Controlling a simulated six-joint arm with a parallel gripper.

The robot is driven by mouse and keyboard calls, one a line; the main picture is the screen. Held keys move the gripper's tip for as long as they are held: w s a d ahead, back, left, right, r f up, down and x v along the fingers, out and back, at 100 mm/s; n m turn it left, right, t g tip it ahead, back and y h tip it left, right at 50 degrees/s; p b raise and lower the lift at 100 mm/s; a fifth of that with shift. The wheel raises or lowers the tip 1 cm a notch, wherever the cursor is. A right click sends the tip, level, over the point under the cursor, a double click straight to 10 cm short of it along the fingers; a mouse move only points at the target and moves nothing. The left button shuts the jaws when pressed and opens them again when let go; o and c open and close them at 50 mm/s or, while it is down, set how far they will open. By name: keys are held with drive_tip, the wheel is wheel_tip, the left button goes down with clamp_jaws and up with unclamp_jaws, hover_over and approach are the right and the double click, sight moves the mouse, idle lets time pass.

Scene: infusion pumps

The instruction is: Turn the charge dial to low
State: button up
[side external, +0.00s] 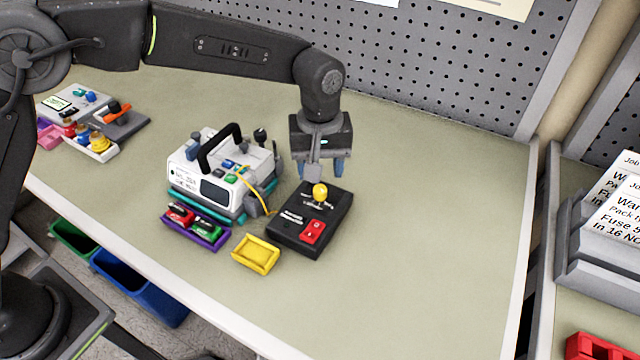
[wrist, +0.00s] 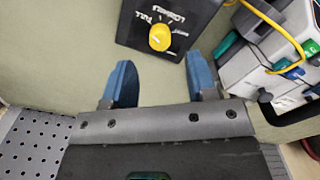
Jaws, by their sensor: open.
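The charge dial is a yellow knob (side external: 320,191) on the back part of a black box (side external: 285,238). In the wrist view the knob (wrist: 160,37) shows with white lettering around it, including "FULL"; the rest is hard to read, and so is the dial's setting. My gripper (side external: 318,170) points down just behind the black box, above the table. In the wrist view its two blue fingers (wrist: 160,80) are apart with nothing between them. The knob lies beyond the fingertips, roughly centred between them, and they do not appear to touch it.
A white pump (side external: 215,175) with a black handle and a yellow cable stands left of the box. A purple tray (side external: 196,232) and an empty yellow tray (side external: 256,262) lie in front. A perforated panel (side external: 430,60) stands behind. The table's right side is clear.

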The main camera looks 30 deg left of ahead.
sight(320, 188)
drive_tip(key=shift+f, duration=2.65)
drive_tip(key=shift+c, duration=0.5)
drive_tip(key=c, duration=0.8)
drive_tip(key=shift+c, duration=0.2)
